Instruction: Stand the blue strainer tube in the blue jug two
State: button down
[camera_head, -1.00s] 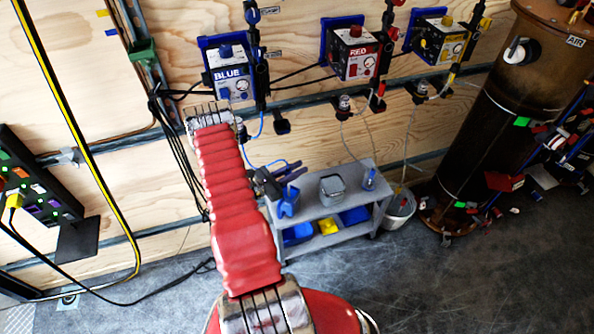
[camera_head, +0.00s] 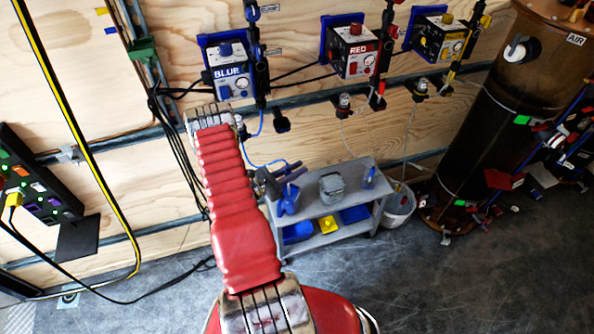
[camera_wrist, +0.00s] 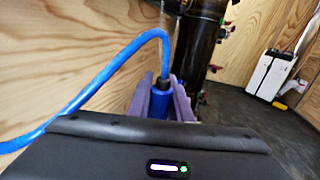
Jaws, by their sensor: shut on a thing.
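My gripper (camera_head: 291,171) is over the left end of the grey cart, its purple fingers pointing right. In the wrist view the purple fingers (camera_wrist: 161,91) are shut on the blue strainer tube (camera_wrist: 160,104), which has a dark top with a blue hose running from it. In the head view the tube is too small to tell apart from the gripper. A blue jug (camera_head: 288,204) stands on the cart's left end, just below the gripper. Another small blue container (camera_head: 369,177) stands at the cart's right end. I cannot read which is jug two.
A grey container (camera_head: 331,188) stands mid-cart (camera_head: 318,208). Blue bins (camera_head: 298,232) and a yellow piece (camera_head: 328,225) are on the lower shelf. A bucket (camera_head: 398,206) stands right of the cart. The blue box (camera_head: 230,75) hangs on the wall above. The floor in front is clear.

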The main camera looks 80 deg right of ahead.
jog(key=c, duration=1.5)
grip_release()
jog(key=shift+c, duration=0.2)
jog(key=v, duration=1.4)
jog(key=shift+d+f, duration=0.1)
